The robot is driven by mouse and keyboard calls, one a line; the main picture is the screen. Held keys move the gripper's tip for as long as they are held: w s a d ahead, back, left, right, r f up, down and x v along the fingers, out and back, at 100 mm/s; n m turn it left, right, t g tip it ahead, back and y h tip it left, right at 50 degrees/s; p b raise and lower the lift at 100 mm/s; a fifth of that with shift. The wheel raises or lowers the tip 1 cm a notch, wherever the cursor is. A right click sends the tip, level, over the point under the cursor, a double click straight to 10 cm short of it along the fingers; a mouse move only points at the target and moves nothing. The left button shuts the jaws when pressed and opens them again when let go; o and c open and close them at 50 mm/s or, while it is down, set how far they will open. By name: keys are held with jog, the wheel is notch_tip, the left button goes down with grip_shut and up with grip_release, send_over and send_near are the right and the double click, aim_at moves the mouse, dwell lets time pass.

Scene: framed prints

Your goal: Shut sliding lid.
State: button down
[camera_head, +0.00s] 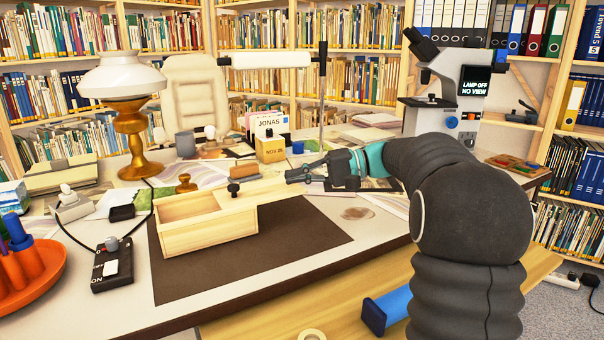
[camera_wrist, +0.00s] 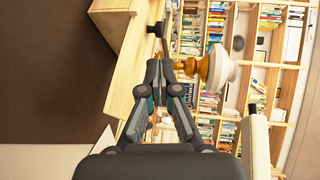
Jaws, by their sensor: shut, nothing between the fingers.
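A pale wooden box (camera_head: 210,237) stands on the dark mat, its left part open from above. Its wooden sliding lid (camera_head: 268,190) sticks out past the right end of the box, and a black knob (camera_head: 234,188) stands on the lid. My gripper (camera_head: 290,175) is shut and empty, at the right part of the lid, fingers pointing left. In the wrist view my gripper (camera_wrist: 163,68) is closed, with the lid (camera_wrist: 133,88) beside and beneath it and the knob (camera_wrist: 152,29) ahead. I cannot tell whether the fingers touch the lid.
The dark mat (camera_head: 300,243) is bare right of the box. A brass-knobbed stamp (camera_head: 186,184), a brown block (camera_head: 243,171) and a calendar block (camera_head: 271,150) stand behind. A lamp (camera_head: 130,130) and a black switch box (camera_head: 112,268) are at left, a microscope (camera_head: 450,85) at right.

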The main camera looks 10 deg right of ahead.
aim_at(252, 196)
jog(key=x, duration=1)
jog(key=shift+a+p, duration=0.1)
jog(key=shift+p, duration=0.2)
